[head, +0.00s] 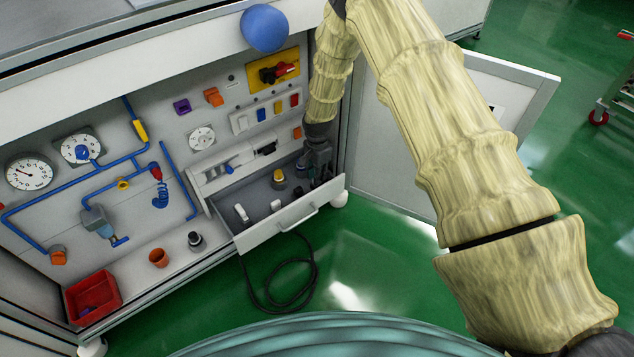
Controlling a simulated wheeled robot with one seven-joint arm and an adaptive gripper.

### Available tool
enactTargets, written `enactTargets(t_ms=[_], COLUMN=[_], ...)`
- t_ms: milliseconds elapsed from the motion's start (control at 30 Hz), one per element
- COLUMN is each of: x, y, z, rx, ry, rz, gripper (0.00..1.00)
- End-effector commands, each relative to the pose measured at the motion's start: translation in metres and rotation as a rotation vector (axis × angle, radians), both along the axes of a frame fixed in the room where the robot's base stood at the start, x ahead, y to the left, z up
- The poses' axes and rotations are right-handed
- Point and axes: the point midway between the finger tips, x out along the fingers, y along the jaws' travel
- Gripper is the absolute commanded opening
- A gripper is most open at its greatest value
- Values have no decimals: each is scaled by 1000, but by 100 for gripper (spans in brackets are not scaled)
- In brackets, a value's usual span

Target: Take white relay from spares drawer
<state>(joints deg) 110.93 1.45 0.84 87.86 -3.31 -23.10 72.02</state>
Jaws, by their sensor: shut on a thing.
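The spares drawer (262,236) is pulled open at the lower right of the cabinet. My gripper (318,178) points down into its right end, near the side wall. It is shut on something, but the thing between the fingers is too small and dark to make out. A white upright piece (241,213) stands at the drawer's left end, and a smaller pale piece (275,206) stands near the middle. I cannot tell whether either is a white relay. A yellow-and-dark part (279,179) stands left of my gripper, with a small dark part (298,192) closer to it.
The open cabinet door (395,165) stands right of my gripper. A panel with gauges, blue pipes and switches rises behind the drawer. A red bin (92,297), a terracotta pot (158,257) and a dark-topped part (196,241) stand left. A black cable (290,300) lies below.

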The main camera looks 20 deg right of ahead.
Motion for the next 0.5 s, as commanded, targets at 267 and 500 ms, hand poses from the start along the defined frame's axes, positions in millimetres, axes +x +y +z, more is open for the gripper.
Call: enactTargets(t_ms=[267, 500], x=[0, 0], y=[0, 0], z=[8, 14], rx=[0, 0], ry=[0, 0], rz=[0, 0], gripper=[0, 0])
